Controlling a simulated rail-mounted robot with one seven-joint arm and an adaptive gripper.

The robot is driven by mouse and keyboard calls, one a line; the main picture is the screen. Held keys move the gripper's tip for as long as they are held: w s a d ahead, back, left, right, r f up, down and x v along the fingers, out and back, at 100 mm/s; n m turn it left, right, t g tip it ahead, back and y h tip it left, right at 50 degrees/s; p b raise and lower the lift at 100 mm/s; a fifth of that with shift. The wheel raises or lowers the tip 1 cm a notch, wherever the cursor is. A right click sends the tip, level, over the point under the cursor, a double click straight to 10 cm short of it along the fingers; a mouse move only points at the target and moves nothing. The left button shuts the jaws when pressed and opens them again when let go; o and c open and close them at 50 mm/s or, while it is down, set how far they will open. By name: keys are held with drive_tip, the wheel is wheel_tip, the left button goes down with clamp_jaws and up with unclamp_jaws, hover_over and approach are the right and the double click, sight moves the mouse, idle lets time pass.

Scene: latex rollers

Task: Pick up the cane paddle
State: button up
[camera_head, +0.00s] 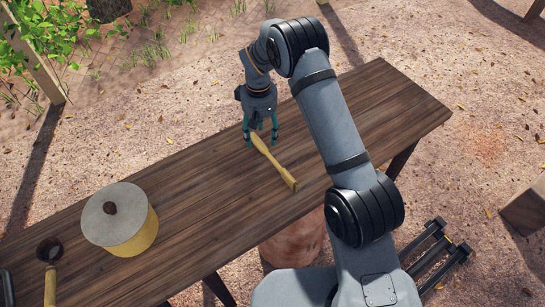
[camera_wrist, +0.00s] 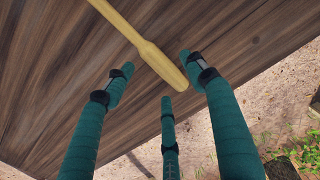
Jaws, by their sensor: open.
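The cane paddle (camera_head: 274,163) is a long, pale yellow wooden stick lying on the dark wooden table (camera_head: 200,182). My gripper (camera_head: 261,138) is open, with teal fingers pointing down over the paddle's far end. In the wrist view my gripper (camera_wrist: 160,85) shows its fingers spread to both sides of that end, with a third finger below. I cannot tell whether any finger touches the paddle.
A yellow pot with a round grey lid (camera_head: 118,214) stands on the table at the left. A small dark cup-like tool with a yellow handle (camera_head: 50,283) lies at the lower left. The table's right part is clear. A reddish drum (camera_head: 295,238) stands below the near edge.

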drive_tip(key=shift+f+p, duration=0.3)
drive_tip(key=shift+f, duration=1.25)
drive_tip(key=shift+c, duration=1.4)
drive_tip(key=c, duration=1)
